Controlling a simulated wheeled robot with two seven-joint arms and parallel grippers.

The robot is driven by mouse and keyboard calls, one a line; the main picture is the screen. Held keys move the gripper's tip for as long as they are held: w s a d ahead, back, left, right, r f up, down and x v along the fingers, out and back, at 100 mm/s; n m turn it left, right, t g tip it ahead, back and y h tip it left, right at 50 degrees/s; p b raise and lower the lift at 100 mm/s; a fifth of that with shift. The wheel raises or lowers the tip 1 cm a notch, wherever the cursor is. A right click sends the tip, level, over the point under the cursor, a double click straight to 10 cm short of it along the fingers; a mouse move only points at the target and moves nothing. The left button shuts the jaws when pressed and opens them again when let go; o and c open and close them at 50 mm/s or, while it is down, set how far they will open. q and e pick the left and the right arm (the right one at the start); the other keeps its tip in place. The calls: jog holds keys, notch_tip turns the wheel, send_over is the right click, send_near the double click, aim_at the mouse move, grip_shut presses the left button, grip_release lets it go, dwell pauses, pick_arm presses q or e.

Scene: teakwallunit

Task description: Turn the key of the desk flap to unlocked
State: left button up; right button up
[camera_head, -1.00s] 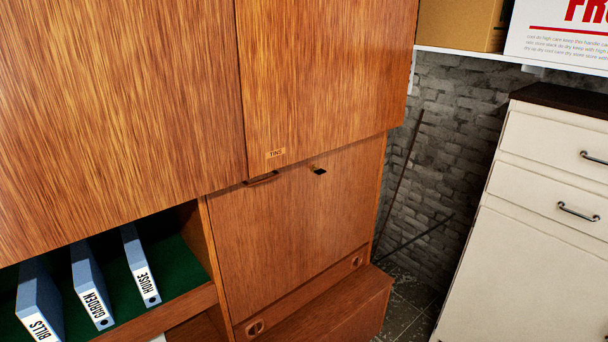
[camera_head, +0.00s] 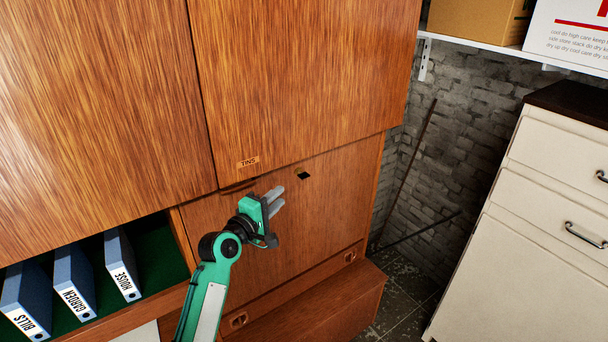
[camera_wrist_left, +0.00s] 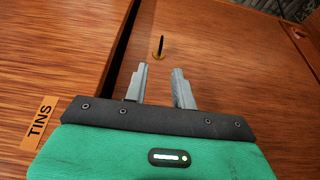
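The desk flap (camera_head: 318,205) is a closed upright wooden panel under the overhanging upper cupboard. Its small dark key (camera_head: 304,176) sits near the flap's top edge. In the left wrist view the key (camera_wrist_left: 159,47) stands out from a round brass plate, beyond my fingertips. My left gripper (camera_head: 278,197) is in front of the flap, below and left of the key. In the left wrist view my left gripper (camera_wrist_left: 160,70) is open, with a gap between its two grey fingers and nothing in it. The key is apart from the fingers. My right gripper is not in view.
The upper cupboard door with a TINS label (camera_head: 248,162) overhangs just above the flap. Blue binders (camera_head: 121,265) stand on a green shelf at left. A wooden ledge (camera_head: 330,300) juts out below the flap. A white drawer cabinet (camera_head: 520,220) stands at right.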

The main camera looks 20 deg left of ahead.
aim_at(304, 175)
pick_arm(q)
jog(key=p+x, duration=0.3)
jog(key=x, duration=0.9)
jog(key=shift+w+f, duration=0.15)
jog(key=shift+w+d, duration=0.1)
jog(key=shift+w, duration=0.25)
grip_shut()
